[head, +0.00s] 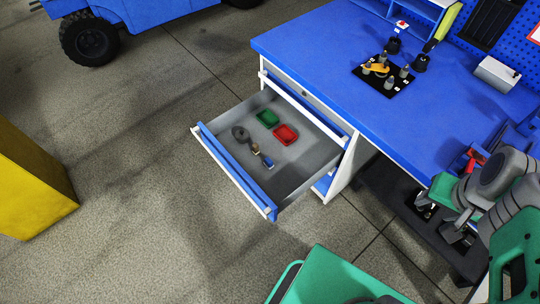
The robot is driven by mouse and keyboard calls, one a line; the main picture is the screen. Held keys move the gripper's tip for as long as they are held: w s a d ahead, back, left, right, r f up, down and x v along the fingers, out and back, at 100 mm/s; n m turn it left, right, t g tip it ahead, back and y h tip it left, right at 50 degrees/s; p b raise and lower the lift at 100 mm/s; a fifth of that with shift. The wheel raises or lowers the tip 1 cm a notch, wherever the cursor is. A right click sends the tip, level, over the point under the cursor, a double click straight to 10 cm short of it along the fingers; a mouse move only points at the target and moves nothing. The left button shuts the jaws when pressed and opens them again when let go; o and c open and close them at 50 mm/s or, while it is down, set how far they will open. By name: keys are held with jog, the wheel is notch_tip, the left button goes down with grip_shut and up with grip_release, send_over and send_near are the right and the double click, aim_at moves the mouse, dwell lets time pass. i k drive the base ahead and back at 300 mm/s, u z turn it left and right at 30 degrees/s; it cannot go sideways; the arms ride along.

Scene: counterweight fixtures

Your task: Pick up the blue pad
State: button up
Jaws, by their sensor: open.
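An open drawer (228,170) juts out of the workbench in the head view. Inside it, near the front, lies a very small item with a blue part (267,162); it may be the blue pad, but it is too small to tell. A similar small tan and grey item (256,149) lies just beside it. My gripper (440,220) is at the lower right, beside the bench and well to the right of the drawer. It is open and appears empty, with its fingers small and partly dark against the background.
The drawer also holds a green tray (267,118), a red tray (286,134) and a dark grey roll (240,133). The blue bench top (330,75) carries a black board (373,84) with several grey weights. A yellow block (35,185) stands at far left. Floor before the drawer is clear.

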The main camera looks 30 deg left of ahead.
aim_at(268, 162)
jog(key=u, duration=1.6)
jog(key=k, duration=0.55)
jog(key=u, duration=0.8)
jog(key=i, duration=0.85)
jog(key=u, duration=0.5)
jog(key=i, duration=0.85)
jog(key=z, duration=0.85)
jog(key=i, duration=0.5)
jog(key=z, duration=0.35)
